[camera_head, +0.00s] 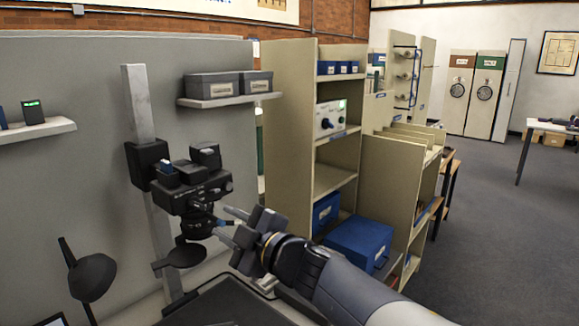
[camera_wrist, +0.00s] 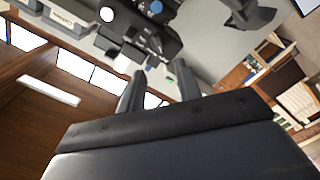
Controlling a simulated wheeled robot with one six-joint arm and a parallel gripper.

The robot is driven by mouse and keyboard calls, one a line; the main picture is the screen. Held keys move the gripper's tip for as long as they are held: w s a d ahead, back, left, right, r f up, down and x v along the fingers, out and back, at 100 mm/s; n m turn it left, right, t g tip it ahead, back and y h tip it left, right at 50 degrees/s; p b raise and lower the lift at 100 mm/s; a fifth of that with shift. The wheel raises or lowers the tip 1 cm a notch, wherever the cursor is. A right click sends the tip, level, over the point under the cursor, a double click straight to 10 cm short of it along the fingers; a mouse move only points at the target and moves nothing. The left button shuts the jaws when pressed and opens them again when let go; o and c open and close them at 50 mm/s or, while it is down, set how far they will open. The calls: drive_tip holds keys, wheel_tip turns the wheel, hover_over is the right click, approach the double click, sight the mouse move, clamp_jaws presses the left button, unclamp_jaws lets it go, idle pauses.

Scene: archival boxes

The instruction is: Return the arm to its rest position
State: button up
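My gripper (camera_head: 230,224) reaches in from the lower right in the head view, in front of a black camera on a copy stand (camera_head: 195,190). Its two fingers are spread apart, with nothing seen held between them. In the wrist view my gripper (camera_wrist: 160,82) also shows open, the fingers at either side. Whether any fingertip touches the device I cannot tell. My arm is stretched forward, away from my body.
A metal column (camera_head: 140,105) carries the device over a dark base board (camera_head: 230,305). A black lamp (camera_head: 90,275) stands left. A wall shelf (camera_head: 230,99) holds grey boxes. Beige shelving (camera_head: 290,140) with a blue box (camera_head: 359,242) stands right of the gripper. Open floor (camera_head: 490,230) lies at right.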

sight(200, 204)
drive_tip(key=x, duration=1)
drive_tip(key=shift+w+r, duration=0.1)
drive_tip(key=shift+d+r+m+p, duration=0.1)
drive_tip(key=shift+m+p, duration=0.65)
drive_tip(key=shift+m, duration=0.45)
drive_tip(key=m+p, duration=0.1)
drive_tip(key=m, duration=0.2)
drive_tip(key=shift+p, duration=0.3)
drive_tip(key=m+p, duration=0.2)
drive_tip(key=m, duration=0.3)
drive_tip(key=shift+p, duration=0.3)
drive_tip(key=m+p, duration=0.2)
drive_tip(key=m, duration=0.3)
drive_tip(key=shift+w+d+p, duration=0.1)
drive_tip(key=shift+w+p, duration=0.05)
drive_tip(key=shift+p, duration=0.15)
drive_tip(key=m+p, duration=0.1)
drive_tip(key=m, duration=0.1)
drive_tip(key=m+p, duration=0.1)
drive_tip(key=m, duration=0.1)
drive_tip(key=shift+f+m, duration=0.2)
drive_tip(key=shift+m, duration=0.1)
